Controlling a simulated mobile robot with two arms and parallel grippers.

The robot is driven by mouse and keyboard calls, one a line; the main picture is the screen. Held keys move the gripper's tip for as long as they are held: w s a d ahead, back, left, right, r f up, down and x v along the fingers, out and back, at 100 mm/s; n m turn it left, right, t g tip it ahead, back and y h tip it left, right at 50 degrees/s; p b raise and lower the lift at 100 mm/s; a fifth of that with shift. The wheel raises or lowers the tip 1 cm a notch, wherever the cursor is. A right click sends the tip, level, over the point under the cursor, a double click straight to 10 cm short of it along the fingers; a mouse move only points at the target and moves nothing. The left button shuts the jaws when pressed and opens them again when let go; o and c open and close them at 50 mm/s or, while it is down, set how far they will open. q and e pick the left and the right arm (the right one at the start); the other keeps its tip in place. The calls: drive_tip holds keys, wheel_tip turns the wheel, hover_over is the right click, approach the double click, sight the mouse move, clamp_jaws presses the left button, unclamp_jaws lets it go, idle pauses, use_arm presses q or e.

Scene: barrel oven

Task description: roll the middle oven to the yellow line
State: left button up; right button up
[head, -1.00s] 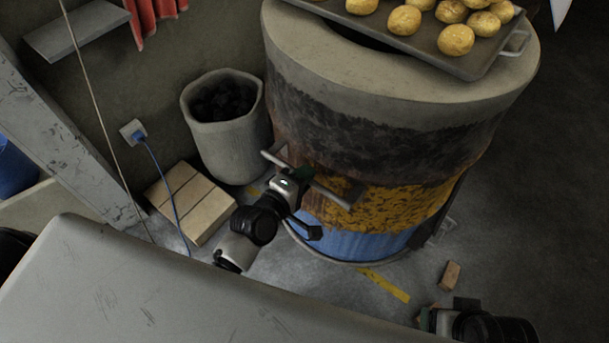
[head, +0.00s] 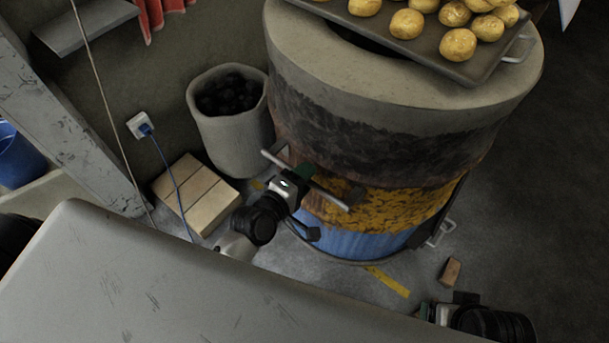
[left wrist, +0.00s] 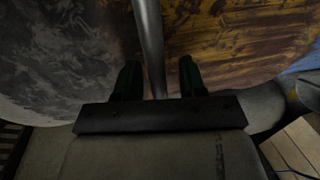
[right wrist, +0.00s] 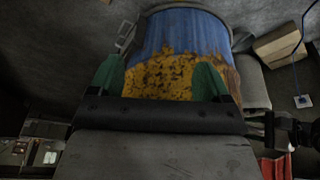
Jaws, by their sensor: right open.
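The barrel oven (head: 385,145) stands upright in the head view, with a pale top and dark, yellow and blue bands. Its yellow and blue bands also show in the right wrist view (right wrist: 185,38). A metal bar handle (head: 330,193) sticks out from its side. My left gripper (head: 300,174) is at this handle. In the left wrist view its open fingers stand on either side of the bar (left wrist: 149,45), with gaps visible. My right gripper (right wrist: 160,68) is open and empty, facing the oven's lower side. A yellow line (head: 388,281) shows on the floor, partly hidden by the oven.
A tray (head: 470,70) of baked round potatoes or buns rests on the oven top. A bin of coal (head: 235,140) stands close on the left. A wooden slab (head: 195,195), a blue cable and a brick (head: 451,271) are on the floor. Dark floor at right looks clear.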

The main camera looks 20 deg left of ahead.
use_arm(q)
drive_tip(key=shift+r, duration=0.1)
drive_tip(key=shift+s+a, duration=0.1)
drive_tip(key=shift+s, duration=0.2)
drive_tip(key=p+v, duration=0.1)
drive_tip(key=v, duration=0.9)
use_arm(e)
drive_tip(key=x, duration=0.5)
drive_tip(key=shift+a+f, duration=0.1)
drive_tip(key=shift+f, duration=0.2)
use_arm(q)
drive_tip(key=shift+s, duration=0.1)
